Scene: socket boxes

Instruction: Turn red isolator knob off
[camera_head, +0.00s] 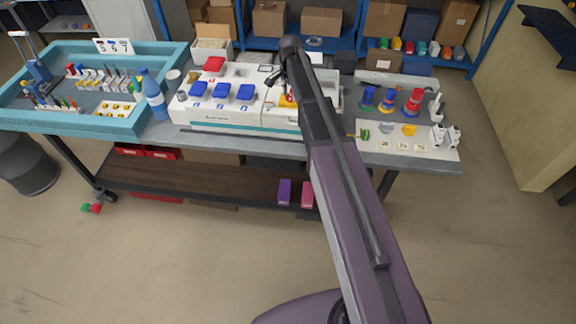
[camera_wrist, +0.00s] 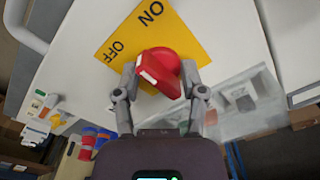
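The red isolator knob (camera_wrist: 163,66) sits on a yellow plate (camera_wrist: 185,28) marked ON and OFF in the wrist view. ON is at the plate's upper part and OFF at its left. A white mark on the knob is at its lower left, on the OFF side of the picture. My gripper (camera_wrist: 158,68) is open around the knob, with one finger on each side; I cannot tell whether the fingertips touch it. In the head view my gripper (camera_head: 283,78) is over the white panel, and only a bit of the yellow plate (camera_head: 285,102) shows.
White boxes with blue sockets (camera_head: 222,92) stand left of the gripper. A blue bottle (camera_head: 153,94) and a teal tray (camera_head: 130,125) are farther left. Red and blue spools (camera_head: 385,105) and a white board (camera_head: 420,137) are at the right. A clear cover (camera_wrist: 238,98) is beside the plate.

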